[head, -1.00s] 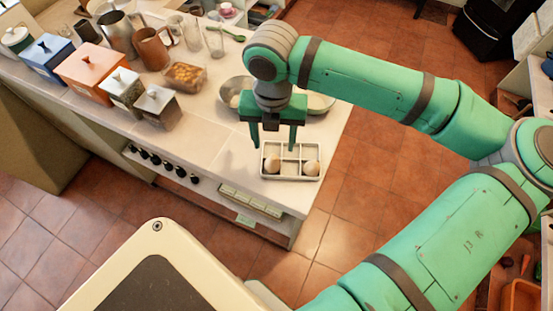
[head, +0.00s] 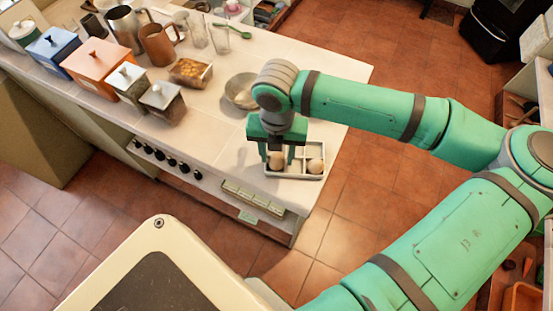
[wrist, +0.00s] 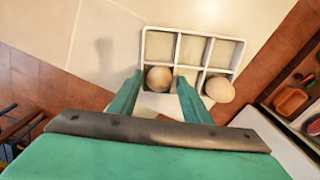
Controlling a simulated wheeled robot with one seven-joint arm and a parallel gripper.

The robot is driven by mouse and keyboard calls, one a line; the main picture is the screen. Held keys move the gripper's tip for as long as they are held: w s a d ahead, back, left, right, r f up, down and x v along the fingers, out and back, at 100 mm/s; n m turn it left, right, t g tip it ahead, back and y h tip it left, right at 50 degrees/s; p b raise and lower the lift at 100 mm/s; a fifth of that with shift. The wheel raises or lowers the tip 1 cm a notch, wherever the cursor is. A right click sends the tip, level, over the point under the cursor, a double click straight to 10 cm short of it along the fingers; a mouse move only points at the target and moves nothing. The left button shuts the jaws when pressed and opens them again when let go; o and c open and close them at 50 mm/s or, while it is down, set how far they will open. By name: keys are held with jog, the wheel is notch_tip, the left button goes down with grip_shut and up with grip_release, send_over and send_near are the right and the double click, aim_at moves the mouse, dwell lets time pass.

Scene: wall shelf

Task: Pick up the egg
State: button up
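A white compartment tray (head: 297,177) sits near the counter's end, and its grid of compartments shows in the wrist view (wrist: 190,33). One pale brown egg (head: 276,167) is in a front left compartment; it also shows in the wrist view (wrist: 158,78). A second egg (head: 315,165) is at the tray's right side, and it shows at the right in the wrist view (wrist: 219,89). My gripper (head: 277,157) is open, low over the left egg. In the wrist view, its two fingertips (wrist: 159,77) appear on either side of that egg. I cannot tell whether they touch it.
A metal bowl (head: 240,90) stands behind my gripper, partly hidden by my arm. A container of brown food (head: 190,73), canisters (head: 162,100) and jugs (head: 156,45) stand farther left. The counter left of the tray is clear. The counter's edge is close on the tray's right.

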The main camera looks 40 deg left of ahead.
jog(key=c, duration=0.3)
jog(key=shift+r, duration=0.15)
